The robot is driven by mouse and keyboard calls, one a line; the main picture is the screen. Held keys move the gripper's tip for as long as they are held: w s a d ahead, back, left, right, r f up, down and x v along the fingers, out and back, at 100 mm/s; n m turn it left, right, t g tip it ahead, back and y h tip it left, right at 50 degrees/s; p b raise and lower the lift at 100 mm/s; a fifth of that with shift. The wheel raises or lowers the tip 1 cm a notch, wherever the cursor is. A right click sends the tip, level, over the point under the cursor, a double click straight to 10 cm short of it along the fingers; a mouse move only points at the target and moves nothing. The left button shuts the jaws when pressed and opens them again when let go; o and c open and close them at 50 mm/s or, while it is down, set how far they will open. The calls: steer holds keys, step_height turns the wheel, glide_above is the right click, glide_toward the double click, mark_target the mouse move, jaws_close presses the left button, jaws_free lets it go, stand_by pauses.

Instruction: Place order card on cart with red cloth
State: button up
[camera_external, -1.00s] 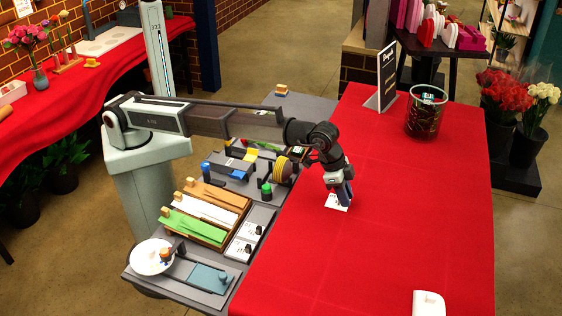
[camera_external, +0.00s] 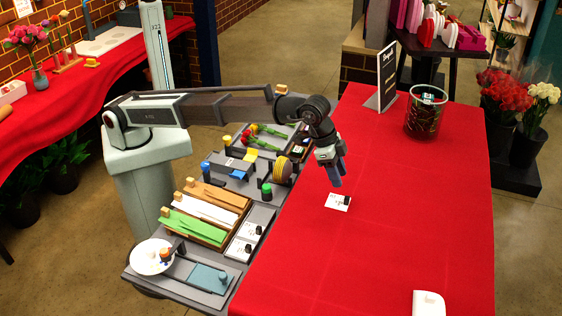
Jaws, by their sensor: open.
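A small white order card (camera_external: 334,203) with a dark knob on it lies flat on the red cloth (camera_external: 400,240), near the left edge of the cloth-covered cart. My gripper (camera_external: 335,183) is open and empty, just above the card and apart from it, with its fingers pointing down. More white cards with dark knobs (camera_external: 240,248) sit in a holder on the grey station at the left of the cloth.
The grey station also holds a wooden tray of coloured paper (camera_external: 193,228), a tape roll (camera_external: 282,170) and a white dish (camera_external: 152,257). A dark glass vase (camera_external: 425,112) and a black sign (camera_external: 387,78) stand at the cloth's far end. A white object (camera_external: 429,303) lies at the near end. The middle is clear.

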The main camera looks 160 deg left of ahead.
steer(key=v, duration=0.4)
steer(key=shift+r, duration=0.1)
